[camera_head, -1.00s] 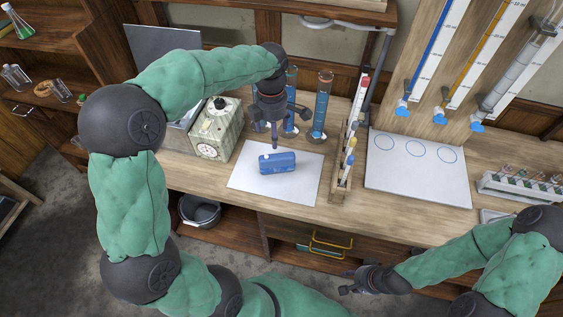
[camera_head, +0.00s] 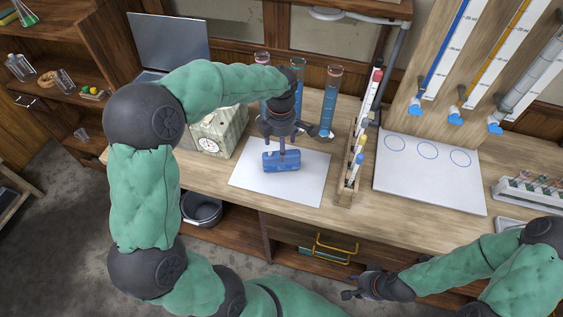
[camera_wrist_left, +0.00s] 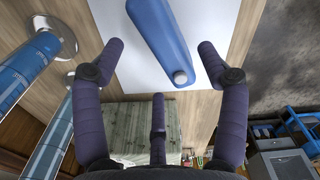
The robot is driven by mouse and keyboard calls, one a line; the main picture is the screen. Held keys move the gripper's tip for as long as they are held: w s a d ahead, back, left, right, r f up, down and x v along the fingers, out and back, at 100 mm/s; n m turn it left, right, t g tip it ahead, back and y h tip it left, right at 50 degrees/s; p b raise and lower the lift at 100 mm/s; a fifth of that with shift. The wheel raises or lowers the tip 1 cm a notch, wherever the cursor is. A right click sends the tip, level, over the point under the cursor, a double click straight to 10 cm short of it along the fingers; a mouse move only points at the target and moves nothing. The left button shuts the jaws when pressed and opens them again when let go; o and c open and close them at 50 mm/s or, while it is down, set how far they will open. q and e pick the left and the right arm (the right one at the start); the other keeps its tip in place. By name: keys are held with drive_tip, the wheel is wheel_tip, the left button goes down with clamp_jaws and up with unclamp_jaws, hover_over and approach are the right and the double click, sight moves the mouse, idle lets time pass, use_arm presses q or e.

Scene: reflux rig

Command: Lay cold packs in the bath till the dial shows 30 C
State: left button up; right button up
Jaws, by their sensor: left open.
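A blue block-shaped pack (camera_head: 281,162) with a pale cap lies on a white sheet (camera_head: 305,190) on the bench. In the left wrist view the pack (camera_wrist_left: 160,35) slants between the spread fingers. My left gripper (camera_head: 283,146) is open, pointing down just above the pack; contact cannot be told. My right gripper (camera_head: 347,287) is low in front of the bench, apparently open and empty, away from the pack. A pale weathered box with a round dial (camera_head: 208,145) stands left of the sheet; its reading is too small. I cannot tell which thing is the bath.
Tall blue-filled cylinders (camera_head: 329,100) stand close behind my left gripper. A wooden rack of pens (camera_head: 350,180) is right of the sheet. A white board with circles (camera_head: 430,175) lies further right. A dark bucket (camera_head: 201,209) sits below the bench.

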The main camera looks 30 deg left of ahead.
use_arm(q)
wheel_tip(320, 180, down, 4)
drive_tip(key=shift+d+r+b, duration=0.1)
drive_tip(key=shift+b, duration=0.4)
clamp_jaws()
drive_tip(key=shift+r, duration=0.15)
